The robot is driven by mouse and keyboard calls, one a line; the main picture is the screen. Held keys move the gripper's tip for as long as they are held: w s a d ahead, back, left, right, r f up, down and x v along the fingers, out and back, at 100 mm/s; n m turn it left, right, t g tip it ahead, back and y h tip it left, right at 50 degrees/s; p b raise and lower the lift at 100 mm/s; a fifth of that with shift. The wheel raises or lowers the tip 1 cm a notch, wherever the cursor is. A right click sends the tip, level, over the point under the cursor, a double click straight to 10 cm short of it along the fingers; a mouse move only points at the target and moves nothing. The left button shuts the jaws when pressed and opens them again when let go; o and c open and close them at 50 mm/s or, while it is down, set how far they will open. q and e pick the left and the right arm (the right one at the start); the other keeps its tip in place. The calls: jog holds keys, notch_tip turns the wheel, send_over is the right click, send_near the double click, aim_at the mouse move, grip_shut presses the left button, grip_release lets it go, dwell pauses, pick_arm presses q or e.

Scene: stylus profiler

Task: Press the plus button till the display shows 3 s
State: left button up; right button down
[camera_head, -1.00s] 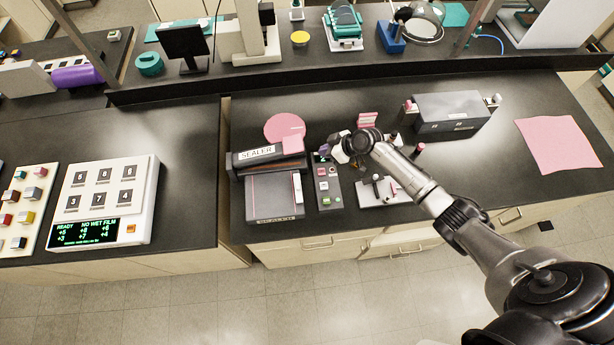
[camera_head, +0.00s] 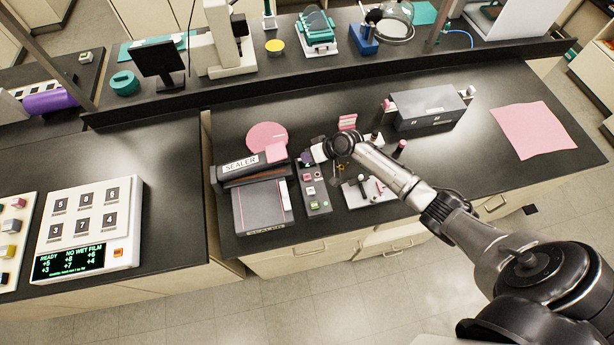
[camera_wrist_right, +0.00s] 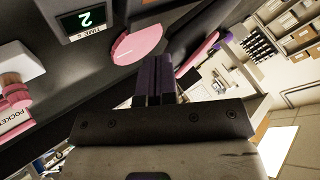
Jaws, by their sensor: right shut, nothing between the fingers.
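The control box (camera_head: 322,207) stands right of the sealer (camera_head: 241,162), with small red, pale and green buttons on its top. I cannot read which one is plus. My left gripper is not in view.
A pink disc (camera_head: 266,135) lies behind the sealer. A pale plate with small posts (camera_head: 368,190) stands right of the box, under my arm. A grey box (camera_head: 428,106) and a pink sheet (camera_head: 532,130) lie farther right. A white panel (camera_head: 92,225) is at left.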

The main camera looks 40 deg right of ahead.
aim_at(308, 176)
jog(key=shift+f, duration=0.1)
notch_tip(308, 176, down, 9)
jog(key=b, duration=0.7)
jog(key=shift+r+b, duration=0.2)
jog(key=shift+b, duration=0.15)
dwell(1.0)
dwell(0.5)
jog(key=shift+f, duration=0.15)
